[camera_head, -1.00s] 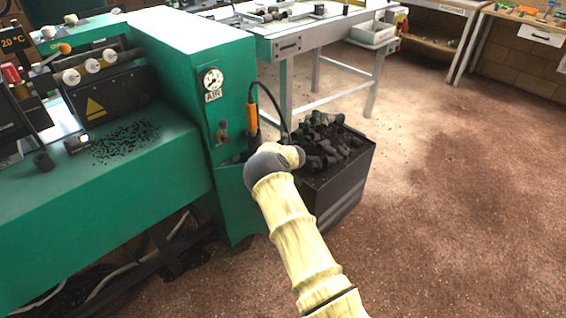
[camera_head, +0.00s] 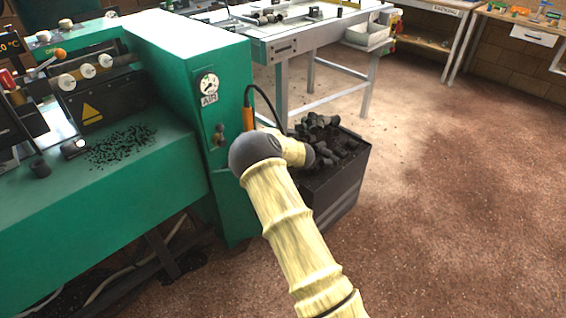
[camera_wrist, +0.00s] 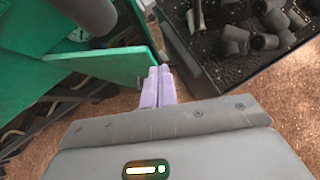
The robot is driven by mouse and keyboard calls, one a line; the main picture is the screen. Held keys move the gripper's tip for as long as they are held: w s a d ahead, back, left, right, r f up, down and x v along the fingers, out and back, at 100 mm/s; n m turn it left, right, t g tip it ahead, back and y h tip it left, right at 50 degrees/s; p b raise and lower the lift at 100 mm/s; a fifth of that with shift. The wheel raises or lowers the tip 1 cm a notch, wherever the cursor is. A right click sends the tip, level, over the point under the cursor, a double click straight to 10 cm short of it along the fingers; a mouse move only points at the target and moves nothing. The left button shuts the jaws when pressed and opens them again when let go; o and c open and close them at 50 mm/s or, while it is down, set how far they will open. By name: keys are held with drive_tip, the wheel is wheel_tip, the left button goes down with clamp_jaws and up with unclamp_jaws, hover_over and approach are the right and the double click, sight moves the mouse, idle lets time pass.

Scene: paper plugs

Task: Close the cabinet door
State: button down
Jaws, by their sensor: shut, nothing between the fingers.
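The green cabinet (camera_head: 190,60) stands at the left in the head view, with an air gauge on its upper part. Its door seems to be the lower green panel (camera_head: 232,200), partly hidden behind my arm. In the wrist view a green door panel (camera_wrist: 100,66) stands out from the cabinet body, with a dark gap beside it. My gripper (camera_wrist: 160,72) is shut and empty, its pale fingertips right beside the free end of that panel. I cannot tell whether they touch. In the head view my arm hides the gripper.
A black bin (camera_head: 335,190) of dark plugs stands just right of the cabinet, close to my arm; it also shows in the wrist view (camera_wrist: 215,70). A metal-legged table (camera_head: 300,40) stands behind. The brown floor at the right is clear.

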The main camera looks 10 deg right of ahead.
drive_tip(key=s+d+r+m+h, duration=0.25)
drive_tip(key=s+r+m, duration=0.3)
drive_tip(key=m, duration=0.45)
drive_tip(key=s+d+r+m+h, duration=0.1)
drive_tip(key=s+d+r+m, duration=0.2)
drive_tip(key=s+r+m, duration=0.5)
drive_tip(key=s+a+m+g+y, duration=0.1)
drive_tip(key=s+a+m+g, duration=0.2)
drive_tip(key=s+m, duration=0.7)
drive_tip(key=s+a+r+m+g+y, duration=0.1)
drive_tip(key=s+a+m+g, duration=0.2)
drive_tip(key=s+m, duration=0.7)
drive_tip(key=s+a, duration=0.2)
drive_tip(key=s, duration=0.5)
drive_tip(key=shift+r, duration=0.1)
